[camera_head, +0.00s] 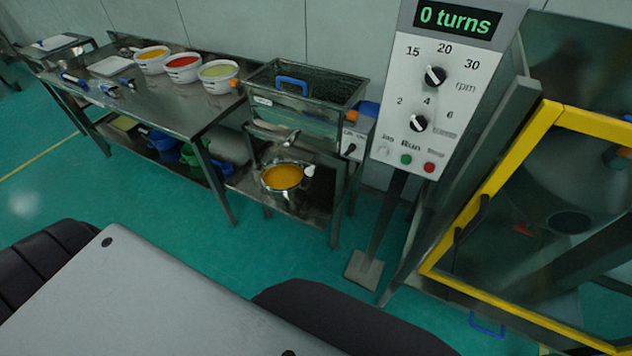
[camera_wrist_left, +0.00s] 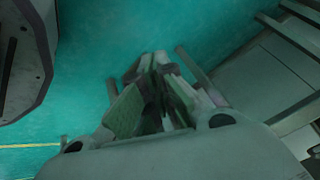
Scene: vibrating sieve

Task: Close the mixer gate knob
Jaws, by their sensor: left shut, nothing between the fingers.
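The mixer gate has a yellow frame (camera_head: 497,182) with a see-through panel, at the right of the head view. A dark handle-like part (camera_head: 478,214) sits by its left side; I cannot tell whether this is the gate knob or how it is turned. My left gripper (camera_wrist_left: 160,62) shows in the left wrist view. Its fingers are together with nothing between them, above green floor and apart from the gate. No gripper shows in the head view, and my right gripper is not in view.
A control panel (camera_head: 437,88) on a post reads "0 turns", left of the gate. A steel table (camera_head: 180,115) with several bowls and a sieve box (camera_head: 305,95) stands at the back left. An orange-filled pot (camera_head: 282,177) is on a lower shelf. Green floor (camera_head: 190,230) lies clear in front.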

